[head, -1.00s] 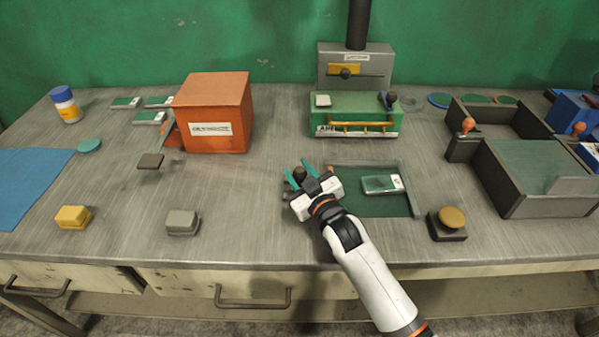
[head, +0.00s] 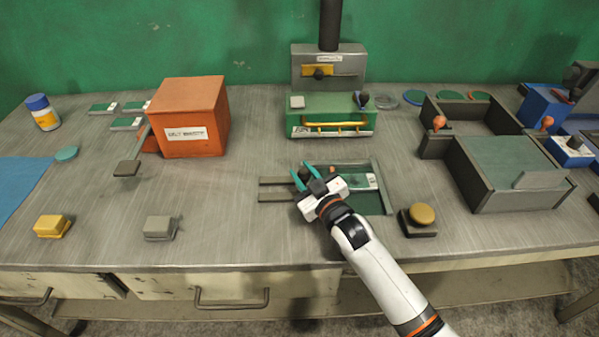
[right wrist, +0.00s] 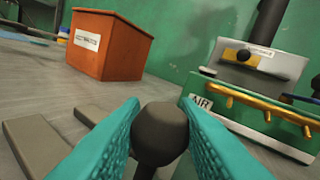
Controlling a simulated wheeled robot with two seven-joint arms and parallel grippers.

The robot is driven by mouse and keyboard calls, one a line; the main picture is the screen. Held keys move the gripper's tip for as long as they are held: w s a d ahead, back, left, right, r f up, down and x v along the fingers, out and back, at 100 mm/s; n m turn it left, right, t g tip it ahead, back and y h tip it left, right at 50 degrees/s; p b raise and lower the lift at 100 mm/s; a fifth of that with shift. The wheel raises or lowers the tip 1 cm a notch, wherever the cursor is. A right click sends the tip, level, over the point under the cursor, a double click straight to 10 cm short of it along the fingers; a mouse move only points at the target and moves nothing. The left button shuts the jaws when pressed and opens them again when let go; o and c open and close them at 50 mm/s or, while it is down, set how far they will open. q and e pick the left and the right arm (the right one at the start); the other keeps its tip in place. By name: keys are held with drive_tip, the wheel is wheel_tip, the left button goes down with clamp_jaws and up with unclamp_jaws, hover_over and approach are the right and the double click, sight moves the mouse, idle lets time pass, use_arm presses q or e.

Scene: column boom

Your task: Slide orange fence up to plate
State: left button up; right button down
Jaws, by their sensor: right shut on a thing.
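My right gripper (head: 310,172) has teal fingers, shut around a dark round knob (right wrist: 160,133) in the right wrist view. In the head view it is over the left part of the dark green recess (head: 377,201). A green plate with a white label (head: 366,181) lies in the recess, just right of the gripper and partly hidden by it. The orange fence cannot be made out clearly; a small orange spot (head: 332,169) shows beside the gripper. My left gripper is not in view.
Two grey rails (head: 280,196) run left from the recess. A yellow button (head: 422,214) stands to the right. Behind are a green block with a yellow bar (head: 337,127) and an orange box (head: 195,118).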

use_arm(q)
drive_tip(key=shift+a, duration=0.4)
use_arm(e)
drive_tip(key=c, duration=1.1)
unclamp_jaws()
drive_tip(key=b+v, duration=0.1)
drive_tip(key=v, duration=1.1)
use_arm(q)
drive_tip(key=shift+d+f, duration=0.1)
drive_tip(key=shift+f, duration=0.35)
use_arm(e)
drive_tip(key=shift+f, duration=0.1)
